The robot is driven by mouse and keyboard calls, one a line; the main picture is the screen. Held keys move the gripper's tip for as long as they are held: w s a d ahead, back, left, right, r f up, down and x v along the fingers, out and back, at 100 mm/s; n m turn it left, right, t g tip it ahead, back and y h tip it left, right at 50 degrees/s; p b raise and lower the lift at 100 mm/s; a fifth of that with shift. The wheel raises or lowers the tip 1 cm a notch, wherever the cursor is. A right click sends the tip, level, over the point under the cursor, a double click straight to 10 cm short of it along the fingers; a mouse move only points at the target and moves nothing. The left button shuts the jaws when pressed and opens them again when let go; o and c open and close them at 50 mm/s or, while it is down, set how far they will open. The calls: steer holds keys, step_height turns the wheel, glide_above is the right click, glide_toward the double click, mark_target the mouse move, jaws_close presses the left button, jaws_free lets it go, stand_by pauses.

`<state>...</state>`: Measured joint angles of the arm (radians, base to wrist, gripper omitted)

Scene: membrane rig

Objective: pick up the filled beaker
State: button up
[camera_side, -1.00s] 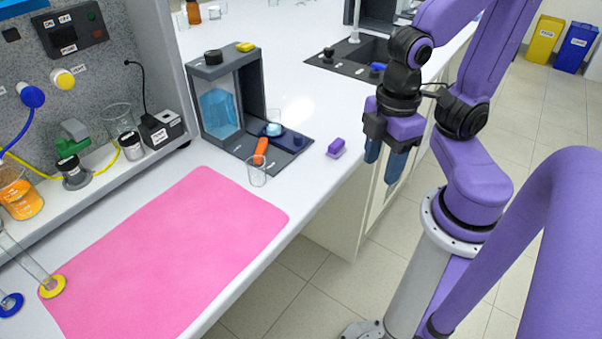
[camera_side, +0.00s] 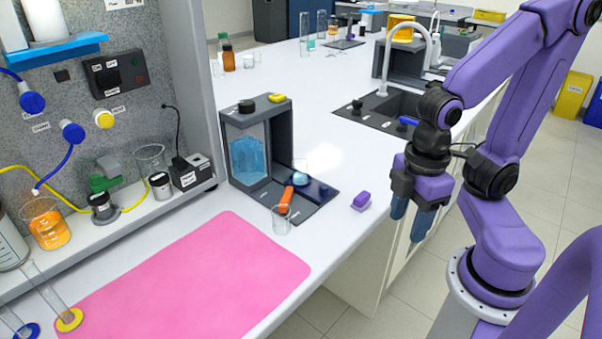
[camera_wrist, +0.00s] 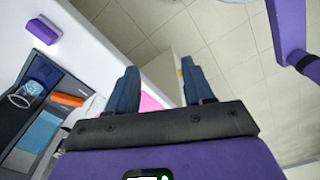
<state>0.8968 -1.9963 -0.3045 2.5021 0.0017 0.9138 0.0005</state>
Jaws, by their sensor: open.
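A beaker with orange liquid (camera_side: 48,232) stands on the grey shelf at the far left in the side view. A small clear glass with something pale blue at its base (camera_side: 300,177) stands on the dark rig base; a glass on blue also shows in the wrist view (camera_wrist: 27,92). Another clear beaker (camera_side: 281,220) at the rig's front corner looks empty. I cannot tell which one is meant. My gripper (camera_side: 408,218) points down, open and empty, beyond the bench's right edge. Its spread blue fingers also show in the wrist view (camera_wrist: 159,70).
The rig's grey frame (camera_side: 279,140) holds a blue-filled tank. An orange piece (camera_side: 286,199) lies on its base. A purple block (camera_side: 361,200) lies between the rig and my gripper. The pink mat (camera_side: 185,285) is bare. A sink and tap (camera_side: 384,92) stand behind.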

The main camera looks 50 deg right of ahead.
steer(key=o, duration=0.4)
steer(key=w+a+r+m, duration=0.2)
steer(key=w+a+m, duration=0.1)
steer(key=w+m, duration=0.5)
step_height(320, 180, up, 4)
steer(key=f+m, duration=0.1)
steer(key=m, duration=2.2)
glide_above(300, 169)
steer(key=w+d, duration=0.2)
steer(key=f, duration=1.6)
steer(key=shift+s+a+f, duration=0.2)
steer(key=shift+s, duration=0.05)
